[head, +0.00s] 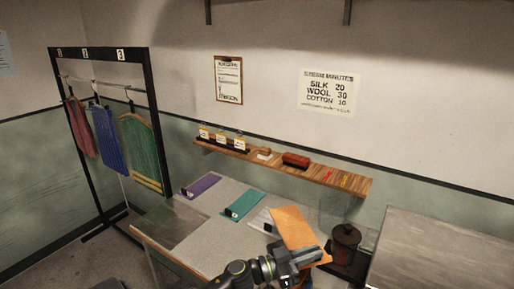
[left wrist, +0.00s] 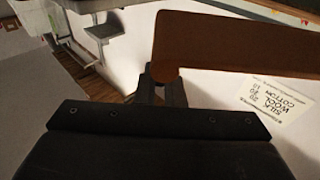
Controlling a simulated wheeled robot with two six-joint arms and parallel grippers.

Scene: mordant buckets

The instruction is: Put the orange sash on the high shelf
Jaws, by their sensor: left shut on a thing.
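The orange sash (head: 298,228) is a flat orange panel in the lower middle of the head view, tilted above the table. My left gripper (head: 306,254) is shut on its lower end. In the left wrist view the sash (left wrist: 235,42) is a brown-orange strip running right from the fingertips (left wrist: 163,82). Two dark brackets (head: 347,10) show at the head view's top edge; any shelf they carry is out of view. A wooden wall shelf (head: 340,181) lies lower, beyond the sash. My right gripper is not in view.
The table (head: 205,240) holds a purple cloth (head: 201,185), a teal cloth (head: 243,204) and a pale cloth (head: 262,222). A dark lidded pot (head: 345,240) stands close right of the sash. A rack (head: 150,90) with hanging garments stands left.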

